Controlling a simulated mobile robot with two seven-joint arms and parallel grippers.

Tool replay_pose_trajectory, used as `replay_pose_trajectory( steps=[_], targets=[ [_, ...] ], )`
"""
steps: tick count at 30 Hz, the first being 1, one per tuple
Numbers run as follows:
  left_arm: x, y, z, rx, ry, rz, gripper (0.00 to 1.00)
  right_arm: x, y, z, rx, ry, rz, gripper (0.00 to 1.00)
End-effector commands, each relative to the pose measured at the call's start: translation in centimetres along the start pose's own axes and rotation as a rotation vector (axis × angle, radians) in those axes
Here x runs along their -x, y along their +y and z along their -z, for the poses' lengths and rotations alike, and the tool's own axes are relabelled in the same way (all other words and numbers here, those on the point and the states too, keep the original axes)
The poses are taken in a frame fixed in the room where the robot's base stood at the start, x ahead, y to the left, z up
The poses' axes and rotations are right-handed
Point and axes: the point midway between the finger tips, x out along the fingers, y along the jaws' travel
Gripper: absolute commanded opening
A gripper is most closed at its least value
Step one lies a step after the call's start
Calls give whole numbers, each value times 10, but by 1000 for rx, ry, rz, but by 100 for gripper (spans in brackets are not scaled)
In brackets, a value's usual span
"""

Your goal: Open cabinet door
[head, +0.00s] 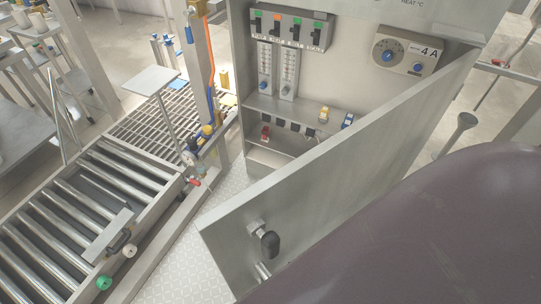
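The steel cabinet (338,73) stands at the upper middle of the head view, with its inside exposed. Its metal door (340,172) stands open, swung out from the cabinet's right side toward me. A handle with a dark grip (269,243) sits near the door's free edge at the lower left. A short metal bar (262,271) shows below the handle. A large dark rounded shape covers the lower right of the view and hides the lower part of the door. Neither of my grippers is in view.
Inside the cabinet are a switch row (289,29), flow gauges and a dial unit (405,55). A roller conveyor (95,205) runs along the left, with a post (197,60) beside it. Patterned floor (185,240) lies clear between conveyor and door.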

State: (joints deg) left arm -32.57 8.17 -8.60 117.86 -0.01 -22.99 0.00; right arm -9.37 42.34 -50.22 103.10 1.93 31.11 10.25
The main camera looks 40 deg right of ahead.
Motion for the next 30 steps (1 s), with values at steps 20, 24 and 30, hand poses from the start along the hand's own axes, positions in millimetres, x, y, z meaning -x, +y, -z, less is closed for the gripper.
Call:
replay_pose_trajectory(
  steps=[20,24,30],
  targets=[
    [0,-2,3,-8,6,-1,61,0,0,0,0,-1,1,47],
    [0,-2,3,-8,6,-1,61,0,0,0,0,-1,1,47],
    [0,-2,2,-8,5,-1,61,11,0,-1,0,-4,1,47]
  ],
)
